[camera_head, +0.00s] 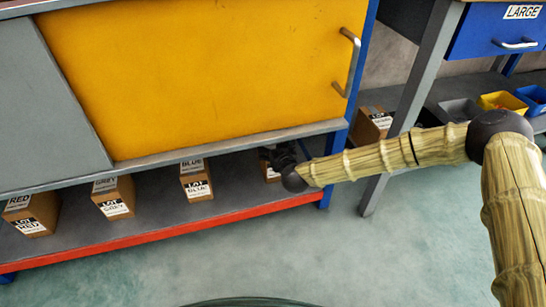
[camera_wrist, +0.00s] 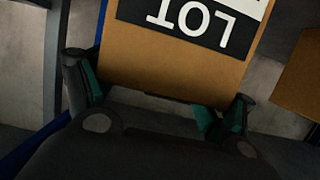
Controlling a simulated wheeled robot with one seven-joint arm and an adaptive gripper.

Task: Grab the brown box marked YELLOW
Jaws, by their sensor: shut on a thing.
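A brown box (camera_head: 272,172) stands near the right end of the low shelf, mostly hidden behind my gripper (camera_head: 281,158); its colour word cannot be read there. In the wrist view, the brown box (camera_wrist: 165,68) fills the space between the fingers of my gripper (camera_wrist: 156,98). It has a black and white label with LOT showing upside down; the colour word is out of frame. The gripper is shut on this box, with one finger at each side.
Boxes marked RED (camera_head: 32,214), GREY (camera_head: 114,198) and BLUE (camera_head: 196,181) stand left along the shelf (camera_head: 150,216). A cabinet with a yellow door (camera_head: 210,75) overhangs it. Another brown box (camera_head: 370,125) and a grey table leg (camera_head: 410,100) are at right.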

